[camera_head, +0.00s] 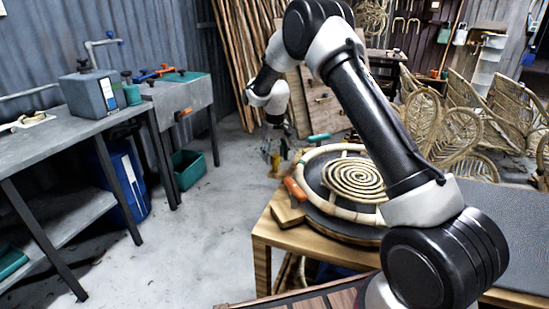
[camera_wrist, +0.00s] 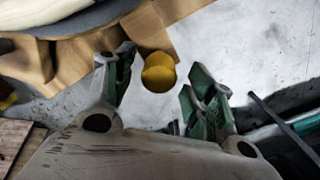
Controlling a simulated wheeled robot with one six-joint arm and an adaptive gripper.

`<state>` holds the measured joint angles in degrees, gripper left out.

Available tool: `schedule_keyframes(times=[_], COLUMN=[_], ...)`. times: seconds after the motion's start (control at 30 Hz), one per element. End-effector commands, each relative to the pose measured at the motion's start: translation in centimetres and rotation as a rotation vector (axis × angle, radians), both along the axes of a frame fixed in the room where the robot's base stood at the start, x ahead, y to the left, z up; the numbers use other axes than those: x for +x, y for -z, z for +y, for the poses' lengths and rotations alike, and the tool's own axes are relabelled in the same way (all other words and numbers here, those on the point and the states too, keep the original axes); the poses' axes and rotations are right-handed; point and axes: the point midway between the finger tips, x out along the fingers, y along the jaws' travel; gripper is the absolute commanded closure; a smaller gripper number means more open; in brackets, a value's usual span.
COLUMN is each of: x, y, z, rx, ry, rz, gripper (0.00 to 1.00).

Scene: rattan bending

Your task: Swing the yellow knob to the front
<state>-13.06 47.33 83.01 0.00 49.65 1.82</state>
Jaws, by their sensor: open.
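The yellow knob (camera_wrist: 158,72) shows in the wrist view as a round knob at the edge of a wooden part. In the head view a small yellow piece (camera_head: 275,160) shows beside the table's left edge, close to my gripper. My gripper (camera_wrist: 157,84) is open, with its green-padded fingers on either side of the knob in the wrist picture. I cannot tell whether either finger touches it. In the head view my gripper (camera_head: 272,147) points down and its fingers are too small to make out well.
A wooden table (camera_head: 262,233) carries a round bending form with a coiled rattan spiral (camera_head: 353,180). A grey workbench (camera_head: 60,135) stands left. The floor between is clear.

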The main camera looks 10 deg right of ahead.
Motion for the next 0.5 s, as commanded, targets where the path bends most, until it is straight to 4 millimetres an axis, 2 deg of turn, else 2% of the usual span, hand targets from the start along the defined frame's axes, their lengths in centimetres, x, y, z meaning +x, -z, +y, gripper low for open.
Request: schedule_keyframes(times=[0.13, 0.37, 0.5], x=[-0.02, -0.02, -0.03], y=[0.95, 1.06, 1.05], z=[-0.01, -0.01, -0.02], rx=[0.0, 0.0, 0.0], ry=[0.0, 0.0, 0.0], rz=[0.0, 0.0, 0.0], gripper=[0.45, 0.45, 0.67])
